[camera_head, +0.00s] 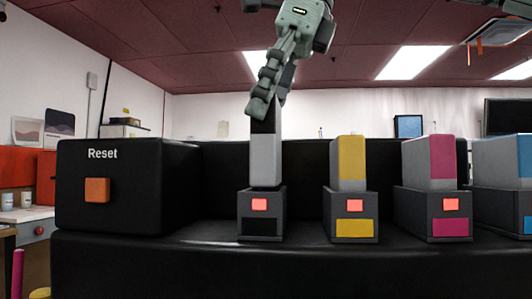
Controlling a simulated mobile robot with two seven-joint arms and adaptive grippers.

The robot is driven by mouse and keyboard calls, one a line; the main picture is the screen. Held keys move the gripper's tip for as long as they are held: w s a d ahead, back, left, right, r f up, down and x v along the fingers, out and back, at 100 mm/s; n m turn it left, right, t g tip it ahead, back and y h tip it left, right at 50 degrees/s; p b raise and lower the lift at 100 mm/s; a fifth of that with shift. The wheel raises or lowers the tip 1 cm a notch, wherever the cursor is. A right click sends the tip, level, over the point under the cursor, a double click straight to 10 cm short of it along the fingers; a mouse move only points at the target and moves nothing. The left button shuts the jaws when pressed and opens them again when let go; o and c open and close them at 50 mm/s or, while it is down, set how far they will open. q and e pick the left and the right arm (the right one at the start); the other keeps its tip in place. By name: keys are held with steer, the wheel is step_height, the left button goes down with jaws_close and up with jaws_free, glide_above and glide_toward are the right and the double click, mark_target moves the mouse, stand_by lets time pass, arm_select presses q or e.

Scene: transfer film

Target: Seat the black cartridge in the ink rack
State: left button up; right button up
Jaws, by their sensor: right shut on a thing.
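My right gripper (263,104) comes down from the top centre and is shut on the black cartridge (265,158). The cartridge shows a light grey lower body and a dark upper part at the fingers. It is upright over the black-labelled slot (262,226) of the ink rack (155,275). Its lower end meets the slot's top edge in this view; how deep it sits I cannot tell. A red light shows on the slot's front. My left gripper is not in view.
Right of it stand a yellow cartridge (351,160), a magenta cartridge (443,158) and a blue cartridge (525,155) in their slots. The yellow and magenta slots show red lights. A black box with an orange Reset button (97,190) stands at left.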

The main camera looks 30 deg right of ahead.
mark_target(266, 147)
steer(key=shift+f, duration=2.6)
steer(key=o, duration=1.1)
steer(key=shift+f, duration=0.1)
steer(key=v, duration=1.2)
steer(key=shift+w, duration=0.1)
steer(key=x, duration=1.1)
steer(key=shift+a+f, duration=0.15)
steer(key=shift+f, duration=0.15)
steer(key=shift+r, duration=1.7)
